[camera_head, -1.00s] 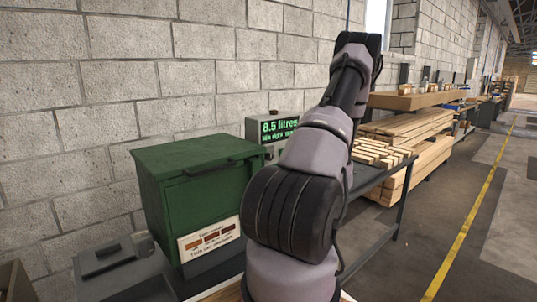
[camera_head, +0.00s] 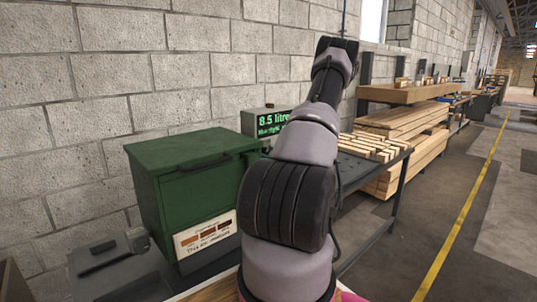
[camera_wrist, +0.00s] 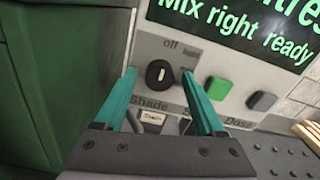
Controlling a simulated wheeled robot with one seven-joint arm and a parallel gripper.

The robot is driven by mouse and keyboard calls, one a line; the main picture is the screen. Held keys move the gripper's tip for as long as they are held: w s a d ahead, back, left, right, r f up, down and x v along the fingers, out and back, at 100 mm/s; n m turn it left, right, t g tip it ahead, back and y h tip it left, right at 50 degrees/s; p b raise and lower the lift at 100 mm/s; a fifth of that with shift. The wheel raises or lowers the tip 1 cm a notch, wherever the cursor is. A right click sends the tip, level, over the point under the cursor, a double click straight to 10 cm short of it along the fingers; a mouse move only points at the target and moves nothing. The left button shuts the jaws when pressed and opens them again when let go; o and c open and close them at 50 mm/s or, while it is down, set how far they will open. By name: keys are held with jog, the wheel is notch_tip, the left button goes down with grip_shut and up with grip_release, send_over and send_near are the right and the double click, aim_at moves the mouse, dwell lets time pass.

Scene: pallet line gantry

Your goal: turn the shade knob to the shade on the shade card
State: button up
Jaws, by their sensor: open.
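The shade knob (camera_wrist: 159,74) is a round black knob with a white pointer mark, standing roughly upright in the wrist view. "off" is printed above it and "Shade" below; a label to its right is partly covered by a finger. My gripper (camera_wrist: 160,77) is open, its teal fingers on either side of the knob in this view. I cannot tell whether they touch it or how deep they reach. My gripper is hidden in the head view.
Green (camera_wrist: 219,89) and dark grey (camera_wrist: 262,101) buttons sit right of the knob. The screen (camera_wrist: 240,27) above reads "Mix right ready". The green cabinet (camera_head: 170,160) stands close on the left. Wood pieces (camera_head: 372,146) lie on the bench behind my arm.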

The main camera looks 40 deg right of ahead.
grip_shut()
jog(key=shift+m, duration=0.4)
jog(key=m, duration=0.2)
jog(key=shift+a+m, duration=0.1)
jog(key=shift+m, duration=0.3)
jog(key=m, duration=0.4)
jog(key=shift+m, duration=0.3)
jog(key=m, duration=0.3)
jog(key=shift+m, duration=2.3)
